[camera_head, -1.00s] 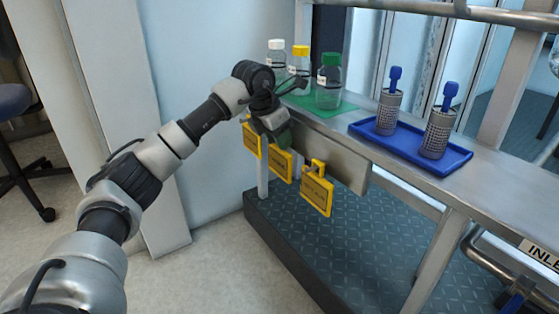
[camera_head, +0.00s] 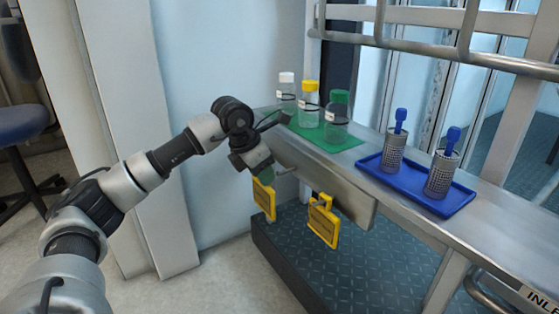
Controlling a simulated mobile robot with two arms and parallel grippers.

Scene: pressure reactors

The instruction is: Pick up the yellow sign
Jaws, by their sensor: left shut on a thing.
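My left gripper (camera_head: 266,174) is shut on a yellow sign (camera_head: 264,199), which hangs below the fingers in front of the bench's left end. The sign is seen at a steep angle, with dark lettering too small to read. A second yellow sign (camera_head: 323,221) hangs by its loop from the bench's front panel, to the right of the gripper. No other sign shows; the gripper and held sign cover part of the view behind them. My right gripper is not in view.
The steel bench (camera_head: 330,182) carries a green mat (camera_head: 341,143) with bottles capped white, yellow and green (camera_head: 337,118). A blue tray (camera_head: 432,199) holds two mesh cylinders with blue handles. A dark tread-plate platform (camera_head: 350,275) lies below. Open floor is at the left.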

